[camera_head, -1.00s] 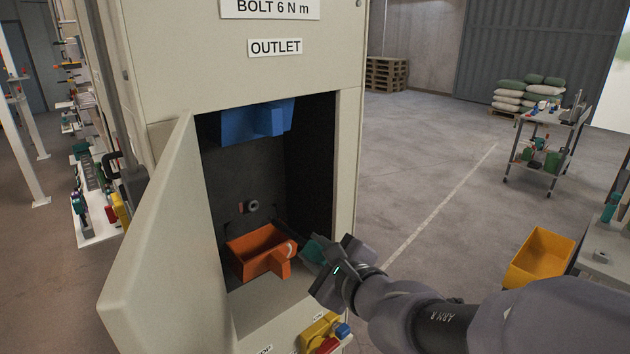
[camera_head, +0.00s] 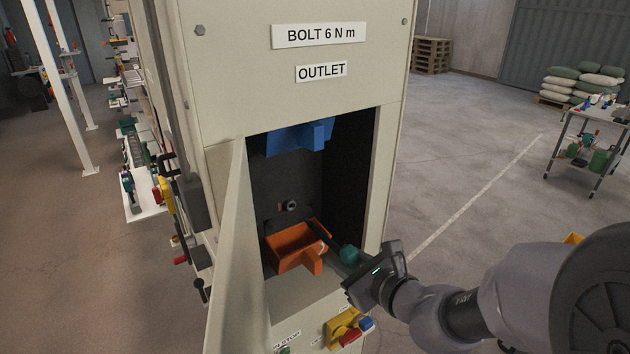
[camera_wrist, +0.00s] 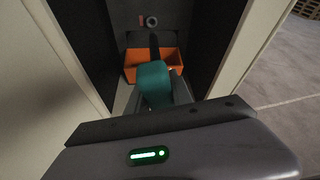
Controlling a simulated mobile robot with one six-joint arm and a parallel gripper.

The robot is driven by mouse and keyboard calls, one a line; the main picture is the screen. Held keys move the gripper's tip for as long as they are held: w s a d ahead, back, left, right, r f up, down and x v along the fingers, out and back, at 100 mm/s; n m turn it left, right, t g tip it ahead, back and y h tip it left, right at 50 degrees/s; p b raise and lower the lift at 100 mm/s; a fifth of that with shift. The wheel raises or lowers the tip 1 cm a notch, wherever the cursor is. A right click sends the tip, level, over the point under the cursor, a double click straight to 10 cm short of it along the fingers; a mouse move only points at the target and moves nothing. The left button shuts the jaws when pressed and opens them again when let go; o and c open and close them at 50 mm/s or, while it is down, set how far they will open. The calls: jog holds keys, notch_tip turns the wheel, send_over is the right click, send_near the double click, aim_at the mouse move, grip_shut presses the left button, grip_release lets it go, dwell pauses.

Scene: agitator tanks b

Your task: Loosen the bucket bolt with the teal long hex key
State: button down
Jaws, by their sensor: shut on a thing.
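My gripper (camera_head: 354,264) is shut on the teal handle of the long hex key (camera_head: 349,255), at the front of the open outlet compartment. The key's dark shaft points into the compartment, over the right side of an orange bucket (camera_head: 287,241). A round grey bolt (camera_head: 291,206) sits on the dark back wall above the bucket. In the wrist view, the teal handle (camera_wrist: 155,82) is in front of the bucket (camera_wrist: 131,60), and the shaft points up towards the bolt (camera_wrist: 151,21). The shaft's tip appears just below the bolt; I cannot tell the gap in depth.
The cabinet door (camera_head: 232,260) stands open on the left. A blue bucket (camera_head: 290,139) hangs at the compartment's top. The right cabinet wall (camera_head: 390,170) is close to my arm. Yellow and red controls (camera_head: 345,328) stick out below the opening. Open floor lies to the right.

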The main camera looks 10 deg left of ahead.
dwell(0.3)
jog(key=shift+s+r+m+g+p, duration=0.25)
jog(key=shift+m+p, duration=0.35)
jog(key=shift+p, duration=0.35)
jog(key=shift+w+a+f+m+g+y+p, duration=0.1)
jog(key=shift+a+f+m+g+y+p, duration=0.05)
jog(key=shift+f+m+g+y+p, duration=0.15)
